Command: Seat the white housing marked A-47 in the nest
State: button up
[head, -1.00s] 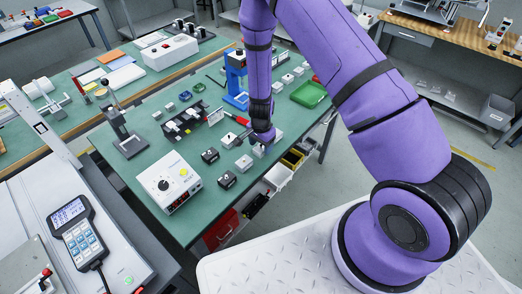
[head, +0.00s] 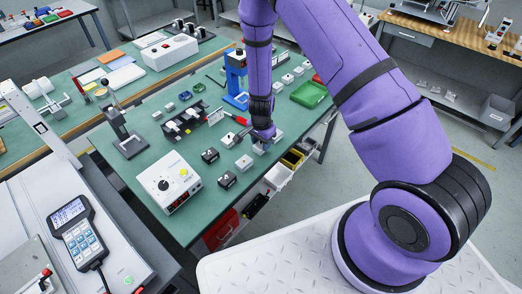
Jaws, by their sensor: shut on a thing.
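My gripper (head: 262,142) is low over the front right part of the green bench. It is shut on a small pale housing (head: 259,149), which is mostly hidden by the fingers. A marking such as A-47 is too small to read. Another pale block (head: 244,163) stands on the bench just left and in front of the gripper, and a grey-white one (head: 228,141) lies further left. I cannot tell which fixture is the nest. A black fixture (head: 185,124) with pale parts stands left of the gripper.
A blue press (head: 236,72) stands behind the gripper, with a green tray (head: 308,95) to the right. A red-handled tool (head: 241,120) lies close by. Bins hang below the front edge.

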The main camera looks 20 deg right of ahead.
aim_at(261, 143)
jog(key=shift+r, duration=2.65)
